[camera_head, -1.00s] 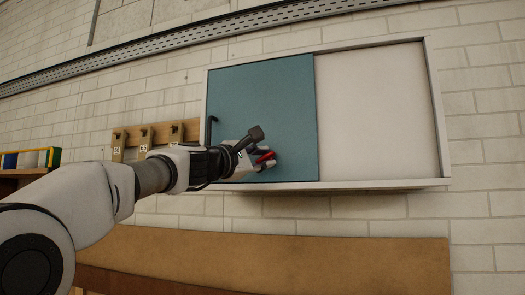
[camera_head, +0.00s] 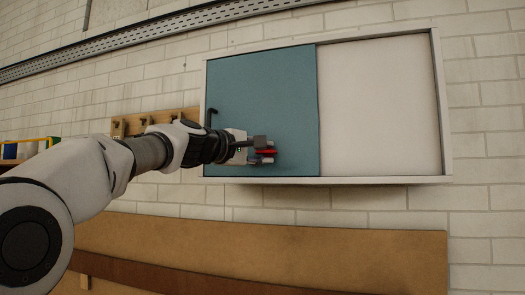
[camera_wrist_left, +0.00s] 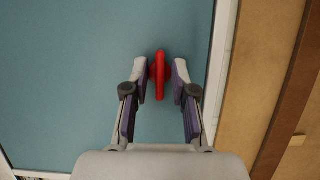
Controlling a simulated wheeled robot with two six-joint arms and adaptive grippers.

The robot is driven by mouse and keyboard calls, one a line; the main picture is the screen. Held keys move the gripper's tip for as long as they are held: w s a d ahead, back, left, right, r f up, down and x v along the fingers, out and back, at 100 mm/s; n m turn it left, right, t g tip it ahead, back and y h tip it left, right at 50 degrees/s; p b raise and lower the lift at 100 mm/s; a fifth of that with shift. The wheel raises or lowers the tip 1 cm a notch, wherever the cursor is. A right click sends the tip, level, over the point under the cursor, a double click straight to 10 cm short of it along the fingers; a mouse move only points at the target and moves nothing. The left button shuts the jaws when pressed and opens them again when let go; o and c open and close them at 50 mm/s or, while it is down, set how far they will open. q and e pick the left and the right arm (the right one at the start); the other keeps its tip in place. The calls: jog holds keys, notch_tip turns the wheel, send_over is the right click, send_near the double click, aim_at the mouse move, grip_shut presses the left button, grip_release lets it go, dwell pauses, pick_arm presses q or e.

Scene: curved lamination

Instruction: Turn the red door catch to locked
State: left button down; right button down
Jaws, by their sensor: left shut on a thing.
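In the left wrist view the catch (camera_wrist_left: 160,75) shows as a narrow red handle with a rounded middle, lined up lengthwise between the fingers. My left gripper (camera_head: 264,151) is shut on the catch, with one finger on each side. The gripper hides part of the catch in the head view. My right gripper is in neither view.
A white panel (camera_head: 380,105) fills the cabinet's right half. A pale frame (camera_head: 330,181) runs along the bottom edge. A wooden rail with hooks (camera_head: 150,121) is on the brick wall. A brown board (camera_head: 330,250) lies below.

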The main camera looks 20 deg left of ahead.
pick_arm(q)
jog(key=shift+r, duration=0.1)
jog(key=c, duration=1.4)
grip_release()
jog(key=shift+o, duration=0.7)
jog(key=shift+w, duration=0.1)
jog(key=v, duration=0.7)
jog(key=shift+s+a, duration=0.1)
jog(key=shift+s, duration=0.1)
